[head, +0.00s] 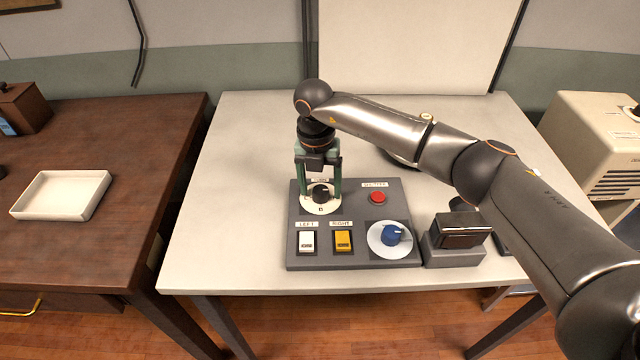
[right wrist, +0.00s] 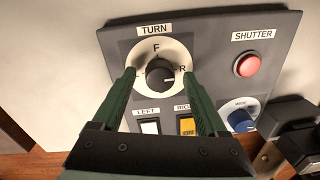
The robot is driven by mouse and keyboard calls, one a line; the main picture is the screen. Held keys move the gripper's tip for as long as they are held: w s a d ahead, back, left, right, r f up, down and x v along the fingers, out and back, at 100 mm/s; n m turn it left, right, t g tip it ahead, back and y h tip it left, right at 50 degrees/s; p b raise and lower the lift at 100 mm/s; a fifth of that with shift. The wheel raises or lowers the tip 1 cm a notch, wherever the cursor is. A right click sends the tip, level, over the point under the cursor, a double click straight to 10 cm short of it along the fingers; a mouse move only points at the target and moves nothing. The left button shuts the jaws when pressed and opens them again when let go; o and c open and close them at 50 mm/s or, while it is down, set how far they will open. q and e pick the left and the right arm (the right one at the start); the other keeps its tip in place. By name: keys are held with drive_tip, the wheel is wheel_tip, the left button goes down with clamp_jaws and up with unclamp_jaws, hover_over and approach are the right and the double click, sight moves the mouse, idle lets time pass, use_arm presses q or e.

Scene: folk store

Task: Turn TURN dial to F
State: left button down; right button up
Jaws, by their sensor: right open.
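The TURN dial is a black knob (right wrist: 160,76) on a white disc, with F above it and R at its right in the right wrist view. A pale mark on the knob seems to point right, towards R. In the head view the knob (head: 320,193) shows on the upper left of the grey panel (head: 345,262). My right gripper (head: 321,184) points down over the dial. Its green fingers are open, one on each side of the knob, with gaps to it in the right wrist view (right wrist: 159,73). My left gripper is not in view.
The panel also has a red SHUTTER button (head: 377,197), a white LEFT switch (head: 307,241), a yellow RIGHT switch (head: 343,240) and a blue dial (head: 391,235). A dark box (head: 460,232) stands right of it. The pale table (head: 225,215) is clear at left.

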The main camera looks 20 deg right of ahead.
clamp_jaws()
idle(0.7)
